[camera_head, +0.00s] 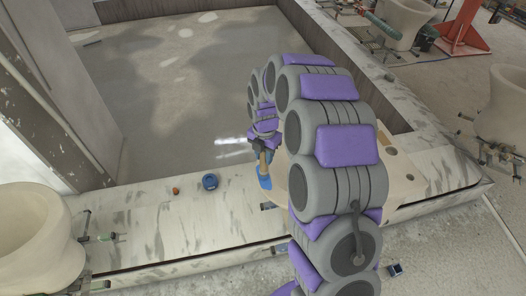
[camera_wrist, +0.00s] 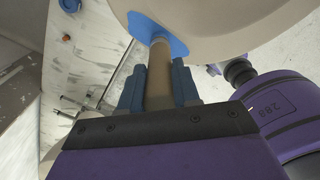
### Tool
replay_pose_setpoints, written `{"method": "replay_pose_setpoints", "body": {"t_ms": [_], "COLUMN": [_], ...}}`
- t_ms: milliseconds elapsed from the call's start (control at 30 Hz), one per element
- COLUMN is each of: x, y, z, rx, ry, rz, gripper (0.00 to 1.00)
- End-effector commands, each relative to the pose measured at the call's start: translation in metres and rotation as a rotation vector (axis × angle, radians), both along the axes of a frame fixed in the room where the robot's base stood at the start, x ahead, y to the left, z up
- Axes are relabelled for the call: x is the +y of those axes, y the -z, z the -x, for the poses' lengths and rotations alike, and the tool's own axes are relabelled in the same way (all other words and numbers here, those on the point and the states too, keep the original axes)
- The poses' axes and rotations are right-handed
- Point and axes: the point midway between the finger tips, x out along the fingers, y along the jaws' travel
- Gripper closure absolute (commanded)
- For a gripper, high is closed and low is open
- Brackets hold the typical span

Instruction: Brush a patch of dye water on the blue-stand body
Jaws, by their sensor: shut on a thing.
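My gripper (camera_wrist: 158,84) is shut on the tan handle (camera_wrist: 159,66) of a brush, its blue-grey fingers on either side. The blue brush head (camera_wrist: 157,32) points away from the fingers. It overlaps the edge of a large pale body (camera_wrist: 225,22) in the wrist view; I cannot tell whether they touch. In the head view, my gripper (camera_head: 263,146) holds the brush (camera_head: 264,178) head down beside the beige body (camera_head: 278,178), mostly hidden behind my arm. That body's stand colour cannot be made out. No dye patch can be made out on it.
A small blue pot (camera_head: 210,182) and a small orange item (camera_head: 175,191) sit on the paint-streaked ledge (camera_head: 150,222). Another pale body (camera_head: 30,225) stands at left, with more at right (camera_head: 500,100) and upper right (camera_head: 402,20). A red-orange stand (camera_head: 464,30) is at the back.

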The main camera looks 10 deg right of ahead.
Motion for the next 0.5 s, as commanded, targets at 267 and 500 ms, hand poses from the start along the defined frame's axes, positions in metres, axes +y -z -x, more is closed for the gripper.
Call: {"method": "replay_pose_setpoints", "body": {"t_ms": [267,500], "x": [0.0,0.0], "y": [0.002,0.003], "z": [0.015,0.026], "rx": [0.008,0.011], "ry": [0.001,0.0], "rz": [-0.001,0.001], "gripper": [0.96,0.95]}}
